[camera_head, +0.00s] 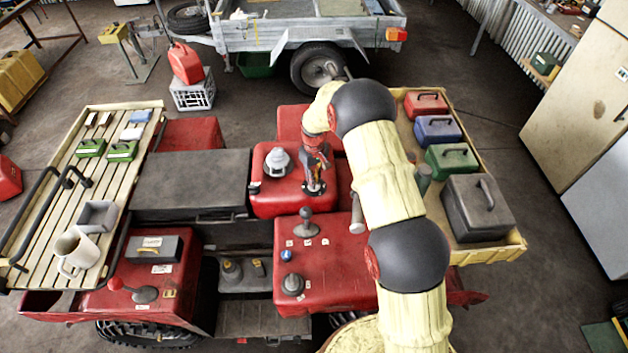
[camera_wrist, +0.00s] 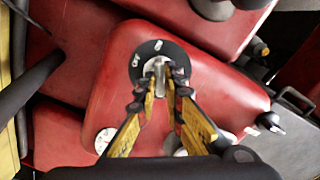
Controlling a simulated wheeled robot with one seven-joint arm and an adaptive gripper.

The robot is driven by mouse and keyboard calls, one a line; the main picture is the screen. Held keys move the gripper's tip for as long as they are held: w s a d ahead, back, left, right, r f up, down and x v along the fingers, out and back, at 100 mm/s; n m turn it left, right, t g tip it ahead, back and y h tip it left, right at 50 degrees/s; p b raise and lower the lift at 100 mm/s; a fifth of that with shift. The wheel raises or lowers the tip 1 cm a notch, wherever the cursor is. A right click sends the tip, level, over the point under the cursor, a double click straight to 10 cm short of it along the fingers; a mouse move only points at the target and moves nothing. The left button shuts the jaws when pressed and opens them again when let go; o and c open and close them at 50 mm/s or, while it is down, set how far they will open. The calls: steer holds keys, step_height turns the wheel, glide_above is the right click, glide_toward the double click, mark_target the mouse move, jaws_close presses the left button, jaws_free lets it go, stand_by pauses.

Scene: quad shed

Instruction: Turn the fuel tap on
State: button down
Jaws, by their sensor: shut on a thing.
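The fuel tap is a metal lever (camera_wrist: 159,72) on a round black plate (camera_wrist: 141,68), set in the top of a red tank (camera_wrist: 112,95). White lettering reading OFF is at the plate's upper left; another pale mark sits at its upper right. My gripper (camera_wrist: 160,88) has its yellow-and-dark fingers closed around the lever from both sides. In the head view my gripper (camera_head: 316,184) is over the right part of the red tank (camera_head: 275,198), and the tap is hidden behind it there.
A grey cap (camera_head: 278,160) stands on the tank left of my gripper. A black seat (camera_head: 192,182) lies to the left. A panel with a black knob lever (camera_head: 306,224) is in front. A yellow rack (camera_head: 514,246) with toolboxes is on the right.

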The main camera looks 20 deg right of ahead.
stand_by(0.3)
steer(key=c, duration=1.9)
jaws_free()
steer(key=shift+r, duration=0.1)
step_height(320, 180, up, 12)
